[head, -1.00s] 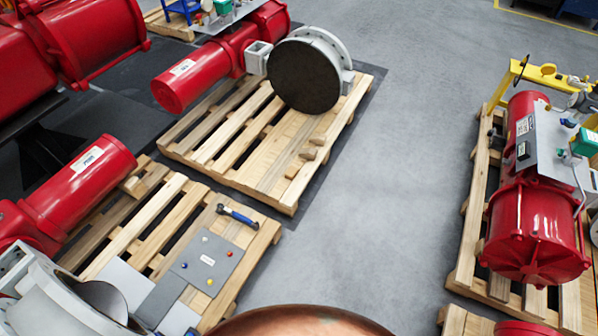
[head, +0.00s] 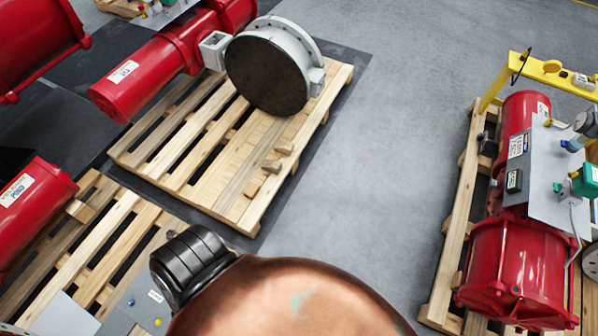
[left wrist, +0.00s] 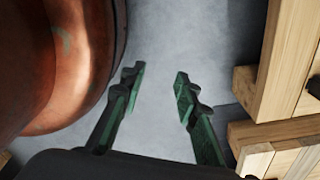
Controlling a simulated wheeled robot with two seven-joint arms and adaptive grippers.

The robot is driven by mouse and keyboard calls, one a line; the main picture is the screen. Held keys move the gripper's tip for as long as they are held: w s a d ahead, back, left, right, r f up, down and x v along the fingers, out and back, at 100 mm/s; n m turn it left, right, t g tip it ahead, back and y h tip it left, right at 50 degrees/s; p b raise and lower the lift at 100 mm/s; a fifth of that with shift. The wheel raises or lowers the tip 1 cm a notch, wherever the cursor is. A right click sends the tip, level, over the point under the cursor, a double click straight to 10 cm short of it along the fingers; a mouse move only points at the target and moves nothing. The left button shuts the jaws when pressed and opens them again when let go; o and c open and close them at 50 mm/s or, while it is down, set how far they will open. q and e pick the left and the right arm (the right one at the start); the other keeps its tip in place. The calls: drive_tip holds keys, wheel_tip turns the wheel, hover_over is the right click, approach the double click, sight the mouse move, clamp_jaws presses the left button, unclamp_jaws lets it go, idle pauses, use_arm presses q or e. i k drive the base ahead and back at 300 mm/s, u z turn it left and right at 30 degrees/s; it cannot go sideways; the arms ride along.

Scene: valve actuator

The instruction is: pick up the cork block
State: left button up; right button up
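I cannot clearly pick out a cork block. Several small tan blocks (head: 272,166) lie at the right side of the middle pallet in the head view; I cannot tell whether one is cork. My left gripper (left wrist: 158,88) shows in the left wrist view, with its two green-black fingers apart and only grey floor between them. It hangs between a large copper-coloured rounded body (left wrist: 50,70) on the left and wooden pallet timber (left wrist: 272,75) on the right. The head view does not show the left gripper. My right gripper is in neither view.
A copper rounded body (head: 290,298) and a black ribbed part (head: 192,266) fill the bottom of the head view. The middle pallet (head: 245,205) carries a red actuator (head: 150,75) with a grey-rimmed disc valve (head: 270,75). Another red actuator (head: 515,265) stands right. Grey floor (head: 380,180) between is clear.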

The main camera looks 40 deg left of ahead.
sight(252, 192)
drive_tip(key=u, duration=0.05)
drive_tip(key=i, duration=1.4)
drive_tip(key=u, duration=1.35)
drive_tip(key=i, duration=1)
drive_tip(key=u, duration=1.1)
